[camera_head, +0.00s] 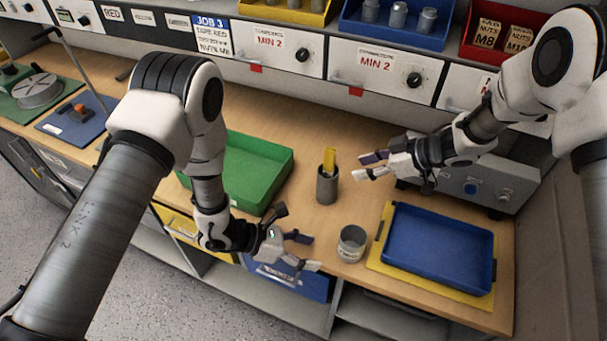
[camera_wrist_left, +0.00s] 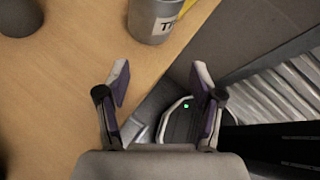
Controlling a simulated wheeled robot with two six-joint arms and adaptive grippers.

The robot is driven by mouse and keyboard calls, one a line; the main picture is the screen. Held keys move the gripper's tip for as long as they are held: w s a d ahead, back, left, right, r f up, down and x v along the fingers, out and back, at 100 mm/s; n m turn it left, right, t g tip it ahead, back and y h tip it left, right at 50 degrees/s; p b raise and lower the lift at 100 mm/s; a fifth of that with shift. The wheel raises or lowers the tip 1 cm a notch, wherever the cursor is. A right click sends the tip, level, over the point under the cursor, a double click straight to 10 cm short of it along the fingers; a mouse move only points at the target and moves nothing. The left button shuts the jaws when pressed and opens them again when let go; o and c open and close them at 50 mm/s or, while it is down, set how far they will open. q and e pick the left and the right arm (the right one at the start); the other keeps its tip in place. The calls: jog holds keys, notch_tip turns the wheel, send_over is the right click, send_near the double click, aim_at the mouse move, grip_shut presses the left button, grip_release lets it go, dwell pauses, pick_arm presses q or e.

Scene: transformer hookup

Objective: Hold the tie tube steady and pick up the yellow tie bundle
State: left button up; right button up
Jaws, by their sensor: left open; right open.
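The dark grey tie tube (camera_head: 327,189) stands upright on the bench. The yellow tie bundle (camera_head: 329,160) sticks up out of its top. In the left wrist view the dark cylinder at the top left corner looks like the tube (camera_wrist_left: 18,18); the bundle is not visible there. My left gripper (camera_head: 306,252) is open and empty near the bench's front edge, in front of the tube and apart from it. Its fingers also show in the left wrist view (camera_wrist_left: 162,70). My right gripper (camera_head: 364,166) is open, to the right of the bundle, fingers pointing left towards it, apparently not touching.
A light grey labelled can (camera_head: 352,246) stands close to the right of my left gripper; it also shows in the left wrist view (camera_wrist_left: 152,20). A blue tray (camera_head: 440,250) on a yellow mat (camera_head: 390,270) lies at right. A green tray (camera_head: 250,172) lies at left.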

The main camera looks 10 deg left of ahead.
aim_at(320, 192)
pick_arm(q)
jog(key=w+r+n+t, duration=0.1)
jog(key=w+t, duration=0.1)
jog(key=w, duration=0.1)
jog(key=w+d+r+n+t, duration=0.1)
jog(key=w+t, duration=0.1)
jog(key=w, duration=0.2)
jog(key=w+r+n+t+h, duration=0.1)
jog(key=w+r+t, duration=0.1)
jog(key=w, duration=0.1)
jog(key=shift+w+d+t, duration=0.2)
jog(key=shift+d+t, duration=0.1)
jog(key=w+r+t, duration=0.1)
jog(key=w+a+r+n+t, duration=0.1)
jog(key=w+t, duration=0.1)
jog(key=w+r+n+t, duration=0.1)
jog(key=w+t, duration=0.1)
jog(key=shift+w+a+r+y, duration=0.2)
jog(key=shift+y, duration=0.2)
notch_tip(320, 192, down, 8)
jog(key=shift+r, duration=0.2)
jog(key=x, duration=0.7)
jog(key=shift+w+d+f, duration=0.15)
jog(key=shift+w, duration=0.15)
jog(key=shift+s, duration=0.15)
jog(key=c, duration=1)
jog(key=shift+c, duration=0.5)
grip_shut()
